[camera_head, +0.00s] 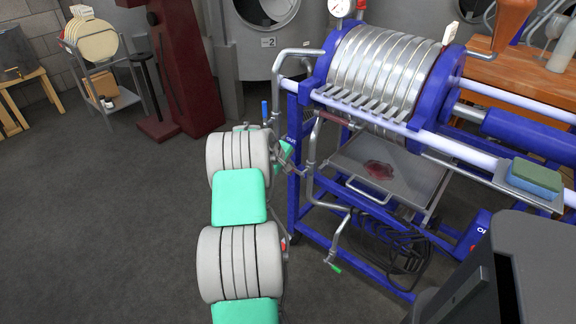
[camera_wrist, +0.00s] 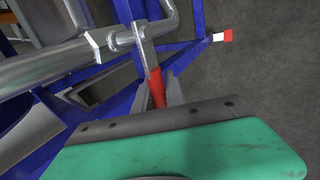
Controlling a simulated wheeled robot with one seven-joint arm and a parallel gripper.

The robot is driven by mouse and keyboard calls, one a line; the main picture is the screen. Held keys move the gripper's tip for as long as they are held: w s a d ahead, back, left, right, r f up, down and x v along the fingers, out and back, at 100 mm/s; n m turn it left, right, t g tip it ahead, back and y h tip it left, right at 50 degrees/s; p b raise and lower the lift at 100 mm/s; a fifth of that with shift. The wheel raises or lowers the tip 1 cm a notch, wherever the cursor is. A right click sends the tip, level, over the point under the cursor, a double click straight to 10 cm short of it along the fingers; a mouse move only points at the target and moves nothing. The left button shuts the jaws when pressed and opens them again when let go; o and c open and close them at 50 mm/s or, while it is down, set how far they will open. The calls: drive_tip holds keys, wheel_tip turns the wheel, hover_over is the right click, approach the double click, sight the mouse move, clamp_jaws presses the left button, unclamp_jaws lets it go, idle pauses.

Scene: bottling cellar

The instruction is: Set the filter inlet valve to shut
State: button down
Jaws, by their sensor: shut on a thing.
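A valve lever with a red grip (camera_wrist: 155,88) shows in the wrist view. Its bare metal arm (camera_wrist: 143,48) runs up to a fitting by a grey pipe (camera_wrist: 55,66), and the lever lies crosswise to that pipe in the picture. My gripper (camera_wrist: 160,100) is shut on the red grip; its green cover hides much of the fingers and the grip's end. In the head view my gripper (camera_head: 289,162) is at the left end of the blue-framed filter (camera_head: 385,75), low beside the pipework. The held lever cannot be made out clearly there.
A blue-handled valve (camera_head: 265,109) stands just above my gripper. A dark red handle (camera_head: 336,119) and a green-tipped lever (camera_head: 334,266) are on nearby pipes. A drip tray (camera_head: 420,178) and a coiled black cable (camera_head: 400,250) lie under the filter.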

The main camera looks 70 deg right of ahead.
drive_tip(key=shift+s+a+f, duration=0.1)
drive_tip(key=shift+f, duration=0.2)
drive_tip(key=c, duration=1.7)
unclamp_jaws()
drive_tip(key=shift+r, duration=0.1)
drive_tip(key=p+v, duration=0.1)
drive_tip(key=v, duration=0.6)
drive_tip(key=shift+a+r, duration=0.1)
drive_tip(key=shift+r, duration=0.2)
drive_tip(key=shift+w, duration=0.25)
